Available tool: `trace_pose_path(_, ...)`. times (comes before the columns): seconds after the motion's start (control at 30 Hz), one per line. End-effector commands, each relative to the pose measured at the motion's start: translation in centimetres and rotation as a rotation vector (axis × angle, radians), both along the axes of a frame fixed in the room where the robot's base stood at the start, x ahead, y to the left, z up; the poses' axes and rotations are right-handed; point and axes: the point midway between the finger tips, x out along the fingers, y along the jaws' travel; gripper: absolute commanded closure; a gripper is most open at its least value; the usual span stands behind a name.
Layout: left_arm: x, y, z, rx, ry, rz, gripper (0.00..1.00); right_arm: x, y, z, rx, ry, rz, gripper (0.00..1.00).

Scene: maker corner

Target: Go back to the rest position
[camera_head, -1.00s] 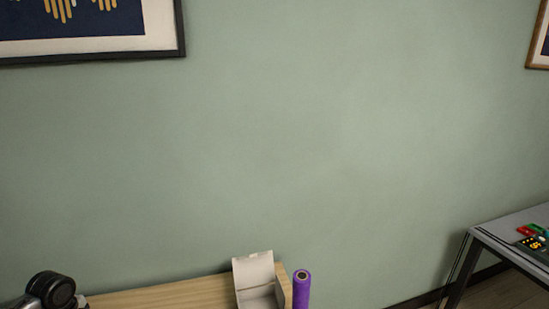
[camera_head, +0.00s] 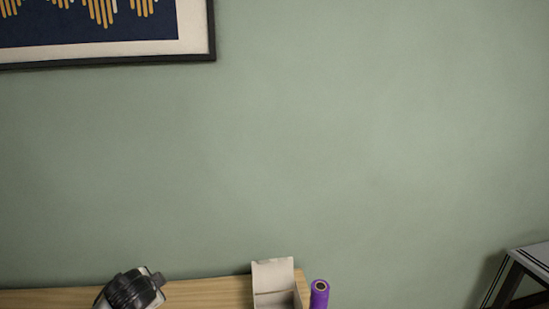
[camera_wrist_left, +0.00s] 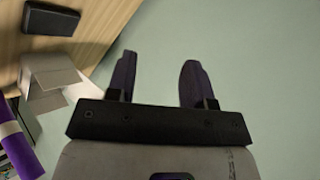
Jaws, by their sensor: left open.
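My left gripper (camera_wrist_left: 158,80) shows in the left wrist view with its two dark fingers spread apart. Nothing is between them, and the plain green wall is behind. In the head view a dark, rounded part of my left arm stands at the bottom left, in front of the wooden surface; the fingers are not seen there. My right gripper is in neither view.
A wooden surface (camera_head: 210,291) runs along the wall, with an open pale box (camera_head: 273,276) and a purple roll (camera_head: 319,293) at its right end. A dark flat case (camera_wrist_left: 50,18) lies near the box. A framed picture (camera_head: 213,30) hangs above.

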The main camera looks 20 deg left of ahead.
Motion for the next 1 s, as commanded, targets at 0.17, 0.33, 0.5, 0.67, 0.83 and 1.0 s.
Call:
trace_pose_path(0.17,-3.9,-11.4,-2.6,-0.118,-0.197,-0.089,0.52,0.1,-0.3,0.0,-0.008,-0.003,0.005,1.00)
trace_pose_path(0.33,-10.5,-17.4,-6.5,-0.272,-0.225,-0.088,0.52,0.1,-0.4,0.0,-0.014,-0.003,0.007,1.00)
trace_pose_path(0.5,-17.5,-21.0,-11.7,-0.454,-0.123,-0.019,0.52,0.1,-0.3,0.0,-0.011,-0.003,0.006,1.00)
trace_pose_path(0.67,-23.1,-22.9,-16.7,-0.557,0.023,0.073,0.52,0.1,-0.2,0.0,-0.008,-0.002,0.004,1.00)
trace_pose_path(0.83,-28.2,-24.5,-20.2,-0.615,0.153,0.141,0.52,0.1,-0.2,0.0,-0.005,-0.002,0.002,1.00)
trace_pose_path(1.0,-32.9,-24.8,-22.7,-0.620,0.267,0.183,0.52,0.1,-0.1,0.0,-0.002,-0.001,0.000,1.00)
